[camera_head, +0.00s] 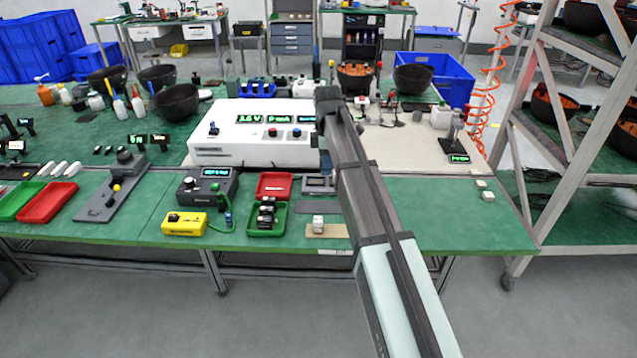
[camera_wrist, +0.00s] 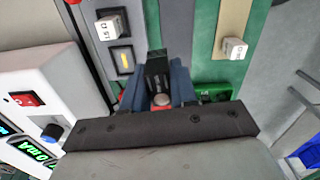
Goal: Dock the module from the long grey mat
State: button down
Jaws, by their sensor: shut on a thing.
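My gripper (camera_wrist: 161,72) is shut on a dark module (camera_wrist: 158,75) in the wrist view. The module is a black block with a round silver spot near its lower end, upright between the two blue-grey fingers. I cannot tell whether it touches anything below. A small grey device (camera_wrist: 122,59) with a yellow mark lies to the left, also seen in the head view (camera_head: 318,186).
A white power unit (camera_head: 250,150) stands behind the trays. A red tray (camera_head: 274,178) and a green tray (camera_head: 283,214) with dark parts are near the front. A tan mat (camera_head: 338,231) holds a white cube (camera_head: 318,222). The green table right of my arm is mostly clear.

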jog(key=r, duration=0.1)
send_over(316, 182)
jog(key=shift+m, duration=0.6)
jog(key=shift+f, duration=4.85)
jog(key=shift+f, duration=0.1)
jog(key=c, duration=0.9)
grip_release()
notch_tip(316, 182, up, 12)
jog(key=shift+r, duration=0.1)
